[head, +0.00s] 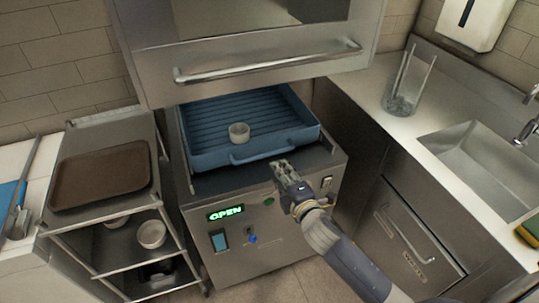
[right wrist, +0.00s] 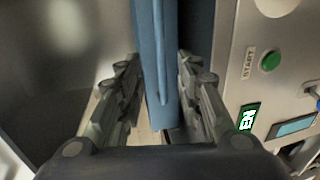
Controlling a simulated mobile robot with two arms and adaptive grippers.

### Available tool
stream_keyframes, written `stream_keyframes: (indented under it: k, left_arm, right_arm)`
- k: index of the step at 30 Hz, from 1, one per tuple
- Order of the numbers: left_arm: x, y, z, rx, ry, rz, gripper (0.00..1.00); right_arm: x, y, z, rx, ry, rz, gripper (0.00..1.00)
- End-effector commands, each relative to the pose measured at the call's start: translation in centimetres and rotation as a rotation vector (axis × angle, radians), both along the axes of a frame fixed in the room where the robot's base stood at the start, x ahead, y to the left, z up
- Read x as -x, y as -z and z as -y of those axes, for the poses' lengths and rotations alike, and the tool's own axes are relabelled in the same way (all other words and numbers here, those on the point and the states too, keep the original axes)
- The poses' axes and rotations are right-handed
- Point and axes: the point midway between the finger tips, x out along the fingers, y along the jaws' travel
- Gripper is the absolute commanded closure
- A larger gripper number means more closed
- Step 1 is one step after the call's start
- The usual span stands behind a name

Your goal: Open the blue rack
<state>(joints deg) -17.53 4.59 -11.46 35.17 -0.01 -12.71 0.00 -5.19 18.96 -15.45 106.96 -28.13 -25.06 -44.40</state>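The blue rack (head: 205,158) sits in the open dishwasher, its ribbed floor showing and a handle bar (head: 262,152) along its front. My right gripper (head: 281,166) is just in front of the rack's front wall, right of the handle's middle. In the right wrist view the gripper (right wrist: 158,88) is open, with the rack's blue front edge (right wrist: 150,45) and handle showing between its fingers. I cannot tell whether either finger touches it. My left gripper is not in view.
The raised steel hood with its bar (head: 268,68) hangs above the rack. The machine's display (head: 226,213) reads OPEN, and a green button (head: 269,202) is beside it. A cart with a brown tray (head: 103,178) stands left; a counter with a glass container (head: 403,95) and sink is right.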

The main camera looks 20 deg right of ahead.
Motion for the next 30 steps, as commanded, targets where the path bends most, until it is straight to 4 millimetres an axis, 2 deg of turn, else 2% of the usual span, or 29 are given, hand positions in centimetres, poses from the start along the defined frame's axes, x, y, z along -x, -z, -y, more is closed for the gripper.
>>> stream_keyframes:
  k: [7, 15, 21, 30]
  left_arm:
    - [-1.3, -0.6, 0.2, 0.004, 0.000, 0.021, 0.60]
    - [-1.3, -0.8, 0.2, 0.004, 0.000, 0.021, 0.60]
    - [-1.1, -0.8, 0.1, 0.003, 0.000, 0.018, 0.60]
    - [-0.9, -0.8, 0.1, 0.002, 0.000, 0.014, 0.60]
  right_arm:
    - [-4.0, 0.7, -0.1, -0.004, 0.002, 0.000, 0.67]
    - [-8.1, 1.7, -0.3, -0.004, 0.001, -0.001, 0.67]
    - [-9.6, 2.1, -0.3, -0.004, 0.001, -0.002, 0.67]
    - [-9.9, 2.2, -0.3, -0.004, 0.001, -0.002, 0.67]
